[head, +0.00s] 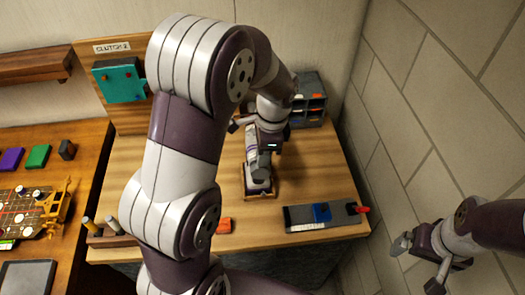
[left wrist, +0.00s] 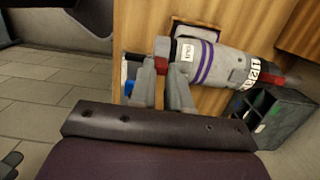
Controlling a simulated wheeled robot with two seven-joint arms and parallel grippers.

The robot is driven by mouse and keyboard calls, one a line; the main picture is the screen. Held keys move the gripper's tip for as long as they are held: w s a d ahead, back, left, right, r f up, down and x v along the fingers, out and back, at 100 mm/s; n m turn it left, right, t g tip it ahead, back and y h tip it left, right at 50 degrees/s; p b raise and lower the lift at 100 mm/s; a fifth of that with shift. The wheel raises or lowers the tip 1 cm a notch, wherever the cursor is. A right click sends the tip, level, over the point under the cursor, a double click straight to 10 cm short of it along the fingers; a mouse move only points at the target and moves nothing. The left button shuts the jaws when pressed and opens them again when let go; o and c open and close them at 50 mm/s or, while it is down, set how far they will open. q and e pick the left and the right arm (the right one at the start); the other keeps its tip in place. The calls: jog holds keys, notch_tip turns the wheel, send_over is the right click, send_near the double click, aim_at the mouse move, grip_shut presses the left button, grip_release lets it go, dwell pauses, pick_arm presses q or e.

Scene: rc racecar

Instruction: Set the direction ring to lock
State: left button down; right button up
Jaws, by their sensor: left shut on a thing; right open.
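A grey cylindrical tool (left wrist: 212,62) with purple bands, number labels and a red tip shows in the left wrist view. In the head view the tool (head: 257,172) sits on the wooden bench, partly covered by my left arm. My left gripper (left wrist: 162,82) is shut on the tool's end ring, which I take to be the direction ring (left wrist: 161,47). A small white label (left wrist: 187,52) beside it is too small to read surely. The left gripper (head: 262,133) is mostly hidden in the head view. My right gripper (head: 416,266) is open and empty at the lower right.
A dark drawer organizer (head: 311,98) stands behind the tool. A grey tray (head: 300,217) with a blue block (head: 321,212) lies at the bench front. A teal box (head: 119,79) is on the back board. A game board (head: 32,212) lies on the left table.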

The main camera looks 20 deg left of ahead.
pick_arm(q)
jog(key=c, duration=1.1)
grip_release()
jog(key=shift+r, duration=0.2)
jog(key=r, duration=0.1)
jog(key=r+p, duration=0.1)
jog(key=r, duration=0.2)
jog(key=shift+w+d+r, duration=0.2)
jog(key=shift+w+r, duration=0.05)
jog(key=shift+r, duration=0.1)
jog(key=r+p, duration=0.5)
jog(key=d+r+p, duration=0.1)
jog(key=r+p, duration=0.1)
jog(key=shift+w+r, duration=0.2)
jog(key=shift+w, duration=0.05)
